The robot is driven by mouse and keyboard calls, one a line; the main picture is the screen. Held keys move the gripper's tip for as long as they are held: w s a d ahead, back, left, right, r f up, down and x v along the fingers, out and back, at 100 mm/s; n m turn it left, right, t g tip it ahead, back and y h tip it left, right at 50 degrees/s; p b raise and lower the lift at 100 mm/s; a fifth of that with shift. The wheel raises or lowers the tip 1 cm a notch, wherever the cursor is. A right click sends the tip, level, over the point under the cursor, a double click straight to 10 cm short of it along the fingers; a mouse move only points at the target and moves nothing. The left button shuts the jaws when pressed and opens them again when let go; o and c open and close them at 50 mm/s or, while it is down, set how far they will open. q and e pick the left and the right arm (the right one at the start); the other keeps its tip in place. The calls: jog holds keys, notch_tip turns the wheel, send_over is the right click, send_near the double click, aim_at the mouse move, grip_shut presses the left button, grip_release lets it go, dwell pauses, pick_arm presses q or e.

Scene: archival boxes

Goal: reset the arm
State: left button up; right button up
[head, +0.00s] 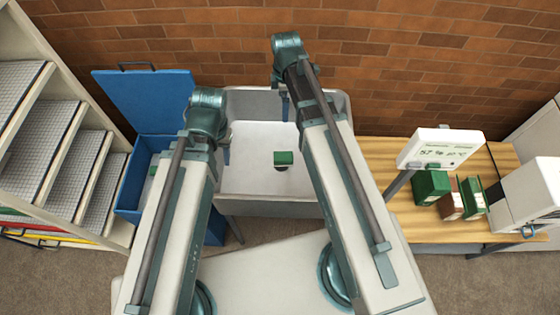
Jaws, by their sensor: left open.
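My two arms reach forward over a large white basin (262,205). My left gripper (227,152) hangs at the basin's left side, mostly hidden by its own wrist. It is open, and I see nothing in it. My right gripper (285,108) is further back over the basin, partly hidden by its arm; its jaws are too small to read. A small green box (284,158) is in the middle of the basin, apart from both grippers.
A blue bin with a raised lid (150,98) stands left of the basin, beside sloped grey shelves (62,130). At the right, a wooden table (400,205) holds a display (440,148), green boxes (431,187) and a brown box (451,206). A brick wall (400,60) closes the back.

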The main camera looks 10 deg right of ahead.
dwell(0.5)
jog(key=s+a+m+h, duration=0.1)
jog(key=s+a+m, duration=0.9)
jog(key=s, duration=0.4)
jog(key=shift+s+a+m, duration=0.15)
jog(key=shift+a+m, duration=0.15)
jog(key=shift+m, duration=0.6)
pick_arm(q)
jog(key=shift+c, duration=0.2)
dwell(0.6)
